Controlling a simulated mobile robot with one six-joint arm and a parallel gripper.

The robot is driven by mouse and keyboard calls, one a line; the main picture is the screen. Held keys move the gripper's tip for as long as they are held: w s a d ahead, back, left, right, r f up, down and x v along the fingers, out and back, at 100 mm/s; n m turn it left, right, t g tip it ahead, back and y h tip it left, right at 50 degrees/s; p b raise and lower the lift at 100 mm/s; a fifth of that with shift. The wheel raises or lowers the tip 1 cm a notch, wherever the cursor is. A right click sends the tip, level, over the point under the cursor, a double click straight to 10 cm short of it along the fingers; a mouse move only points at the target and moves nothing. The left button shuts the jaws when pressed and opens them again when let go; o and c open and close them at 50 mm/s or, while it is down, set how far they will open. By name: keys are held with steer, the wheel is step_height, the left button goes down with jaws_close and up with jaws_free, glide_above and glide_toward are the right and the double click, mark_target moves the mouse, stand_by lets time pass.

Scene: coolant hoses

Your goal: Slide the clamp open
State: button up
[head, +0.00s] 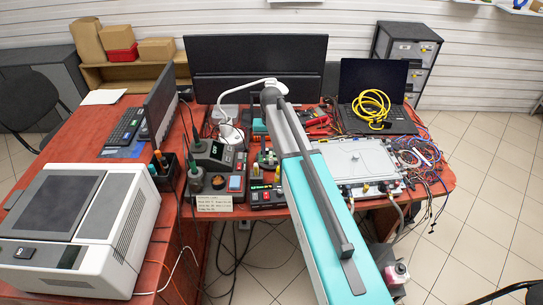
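I cannot pick out a clamp with certainty in the head view. A flat silver metal box (340,158) lies on the right part of the red-brown table. Small fittings, some yellow, sit along its front edge, and a dark hose (399,216) hangs down from near its front right corner. Any clamp there is too small to tell or is hidden. A long teal and grey beam, which may be part of my arm, rises from the bottom and covers the table just left of the box. I cannot make out my gripper's fingers.
A laptop (372,80) with a coiled yellow cable (371,106) stands behind the box. Tangled wires (418,155) lie to its right. A soldering station (218,155) and small tools crowd the table's middle. A large grey-white machine (80,225) fills the lower left. Tiled floor is open at right.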

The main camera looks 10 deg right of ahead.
mark_target(271, 160)
steer(key=shift+f+p, duration=0.35)
steer(key=shift+f, duration=1.3)
steer(key=shift+c, duration=0.2)
jaws_close()
